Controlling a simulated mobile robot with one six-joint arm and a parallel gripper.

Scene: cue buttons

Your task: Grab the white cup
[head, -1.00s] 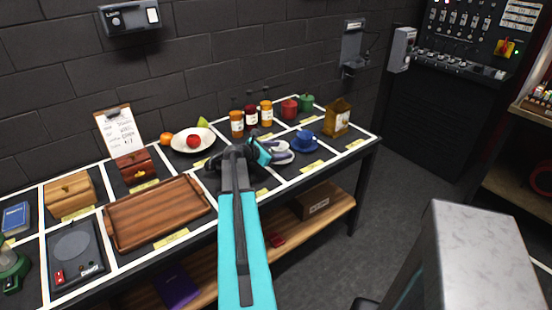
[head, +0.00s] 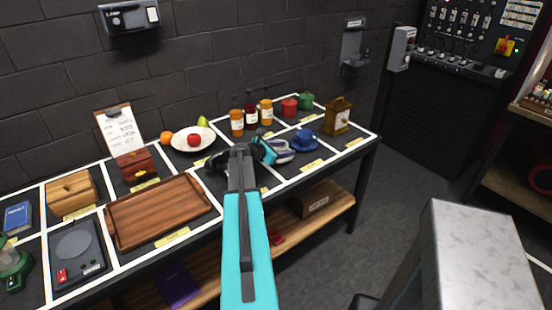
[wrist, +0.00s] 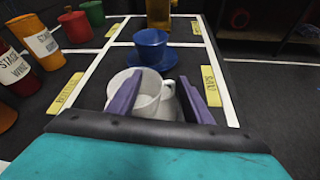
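The white cup (wrist: 148,88) stands on the table in the wrist view, just in front of a blue cup (wrist: 150,40) on a blue saucer. My gripper (wrist: 158,92) is open, with its two purple fingers apart. The left finger overlaps the white cup's body in the picture, and the right finger is beyond its handle side. I cannot tell whether either finger touches it. In the head view my gripper (head: 272,150) is at the white cup's place and largely hides it.
The blue cup (head: 306,138) stands close behind. Bottles (head: 237,123), a red pot (head: 289,107) and a brown lantern-like box (head: 337,117) are farther back. A wooden tray (head: 130,218) and a plate with a red apple (head: 193,140) lie left. A grey-topped block (head: 478,250) is at the right.

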